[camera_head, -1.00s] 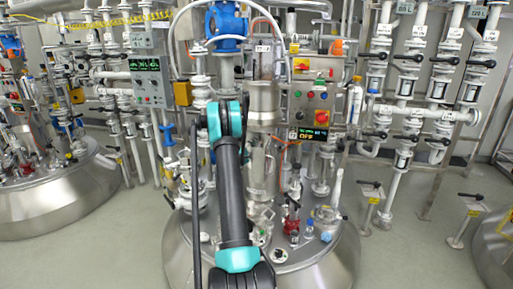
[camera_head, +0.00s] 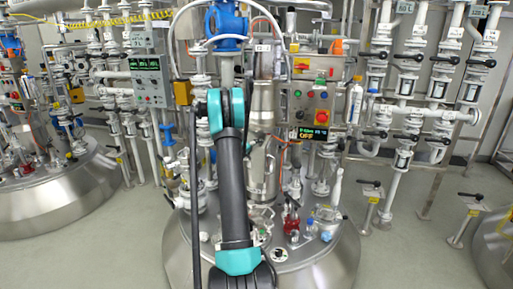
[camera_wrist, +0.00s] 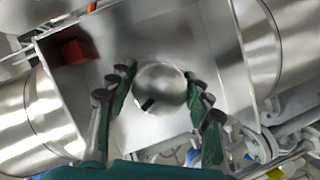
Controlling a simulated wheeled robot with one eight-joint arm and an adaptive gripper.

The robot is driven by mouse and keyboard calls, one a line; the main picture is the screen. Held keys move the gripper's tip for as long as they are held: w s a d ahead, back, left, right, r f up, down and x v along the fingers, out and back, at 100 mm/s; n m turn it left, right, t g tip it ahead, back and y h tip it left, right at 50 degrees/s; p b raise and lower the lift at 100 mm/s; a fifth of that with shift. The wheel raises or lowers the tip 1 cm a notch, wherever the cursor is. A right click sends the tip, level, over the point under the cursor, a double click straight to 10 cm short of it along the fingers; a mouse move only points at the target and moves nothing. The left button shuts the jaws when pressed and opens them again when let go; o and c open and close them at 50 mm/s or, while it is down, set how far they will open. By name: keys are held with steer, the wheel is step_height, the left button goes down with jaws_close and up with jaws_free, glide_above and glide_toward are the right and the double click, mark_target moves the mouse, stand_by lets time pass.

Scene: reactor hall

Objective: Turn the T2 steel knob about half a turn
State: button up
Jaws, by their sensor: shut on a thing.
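A round, polished steel knob (camera_wrist: 161,86) stands on a brushed steel box face (camera_wrist: 170,35) in the wrist view. A short black mark shows at its lower left edge. My gripper (camera_wrist: 158,76) has its dark, jointed fingers on both sides of the knob and is shut on it. No T2 label is readable in the wrist view. In the head view my arm reaches toward the equipment, and the knob and my gripper cannot be made out there.
Large steel cylinders flank the box. In the head view, control boxes stand left (camera_head: 149,80) and right (camera_head: 311,103) of my arm, with pipes and valves close around it.

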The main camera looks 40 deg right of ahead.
stand_by(0.3)
steer(key=o, duration=1)
steer(key=v, duration=1.2)
steer(key=shift+r, duration=0.1)
